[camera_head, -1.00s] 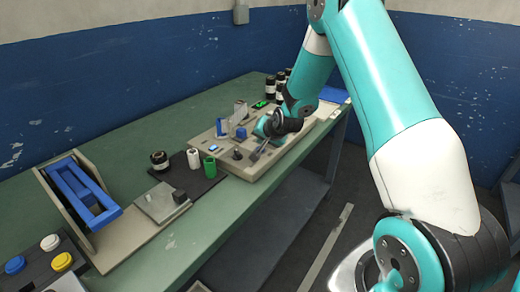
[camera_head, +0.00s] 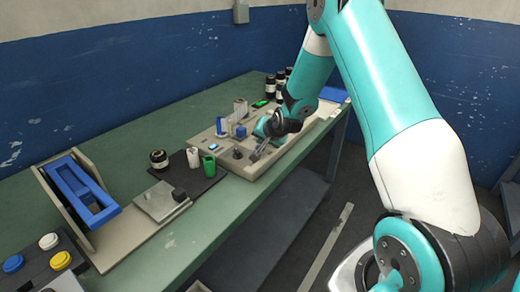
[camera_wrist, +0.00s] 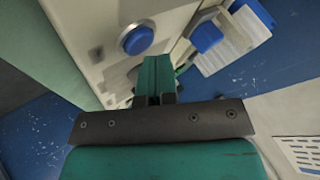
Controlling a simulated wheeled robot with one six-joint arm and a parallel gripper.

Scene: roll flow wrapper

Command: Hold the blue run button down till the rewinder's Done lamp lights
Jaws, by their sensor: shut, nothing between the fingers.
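The rewinder (camera_head: 240,168) appears to be the beige machine at the bench's middle right. In the head view my gripper (camera_head: 259,154) is low over the machine's front right. I cannot pick out the Done lamp or its label.
A blue block (camera_wrist: 207,37) stands right of the button in the wrist view. A bright green patch (camera_head: 260,103) shows behind the machine. A black-white roll (camera_head: 159,160), a white roll (camera_head: 193,158) and a green roll (camera_head: 209,166) stand to the left. Bare bench (camera_head: 110,150) lies behind them.

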